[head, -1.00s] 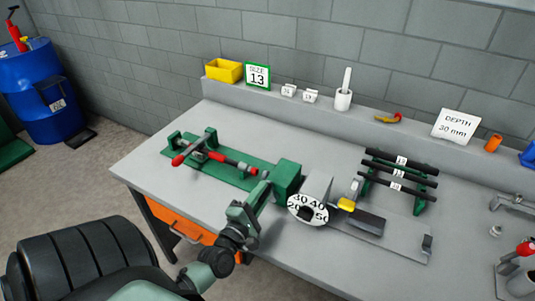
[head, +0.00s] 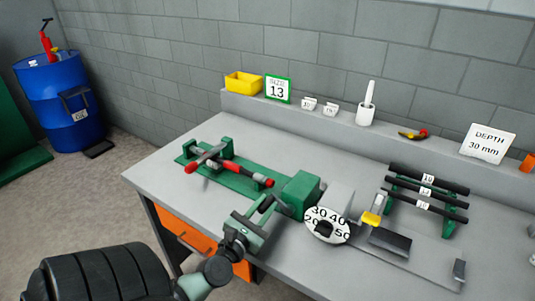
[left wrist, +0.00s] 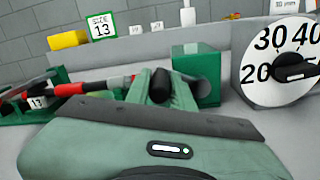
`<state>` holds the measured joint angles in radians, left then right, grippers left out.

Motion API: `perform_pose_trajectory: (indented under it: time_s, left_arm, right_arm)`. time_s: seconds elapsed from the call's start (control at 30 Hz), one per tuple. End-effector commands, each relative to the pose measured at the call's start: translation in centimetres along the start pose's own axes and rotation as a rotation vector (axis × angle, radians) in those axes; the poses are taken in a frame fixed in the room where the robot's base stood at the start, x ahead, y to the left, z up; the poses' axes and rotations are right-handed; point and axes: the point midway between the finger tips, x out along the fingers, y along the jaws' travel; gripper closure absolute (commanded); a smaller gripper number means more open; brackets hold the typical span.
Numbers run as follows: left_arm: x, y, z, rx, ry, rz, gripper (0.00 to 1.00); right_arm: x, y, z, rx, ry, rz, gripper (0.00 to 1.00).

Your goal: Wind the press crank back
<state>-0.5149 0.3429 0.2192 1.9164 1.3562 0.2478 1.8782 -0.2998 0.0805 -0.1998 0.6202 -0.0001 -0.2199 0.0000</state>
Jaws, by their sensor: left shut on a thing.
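The press (head: 255,185) is a green machine on the bench with a green box-shaped housing (head: 302,192) at its right end. My left gripper (head: 259,211) is at the front of this housing. It is shut on a dark crank handle (head: 267,202). In the left wrist view the handle's rounded black end (left wrist: 160,86) shows between the fingers, left of the green housing (left wrist: 197,75). The rest of the crank is mostly hidden by the gripper. My right gripper is not in view.
A white dial (head: 318,213) marked 20 to 50 stands right of the housing. Further right is a green rack with black bars (head: 428,194). A yellow bin (head: 243,83) and a size 13 sign (head: 278,89) stand on the back ledge. The bench's left front is clear.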

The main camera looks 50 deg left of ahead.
Motion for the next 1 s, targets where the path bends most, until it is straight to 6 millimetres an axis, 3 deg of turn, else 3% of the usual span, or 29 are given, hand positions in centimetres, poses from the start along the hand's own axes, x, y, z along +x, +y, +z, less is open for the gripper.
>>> perform_pose_trajectory:
  time_s: [0.3, 0.87, 0.9, 1.0]
  left_arm:
    - [-0.04, 0.09, -0.98, -0.130, 0.008, 0.004, 1.00]
    - [-0.06, 0.08, -1.10, -0.161, 0.012, 0.004, 1.00]
    - [-0.06, 0.08, -1.11, -0.161, 0.012, 0.004, 0.71]
    - [-0.05, 0.07, -1.09, -0.160, 0.011, 0.003, 0.68]
  right_arm:
    - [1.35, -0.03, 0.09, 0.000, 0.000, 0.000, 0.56]
    - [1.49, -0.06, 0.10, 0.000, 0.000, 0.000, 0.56]
    - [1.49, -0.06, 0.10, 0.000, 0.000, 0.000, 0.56]
    - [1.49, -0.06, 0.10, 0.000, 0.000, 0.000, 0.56]
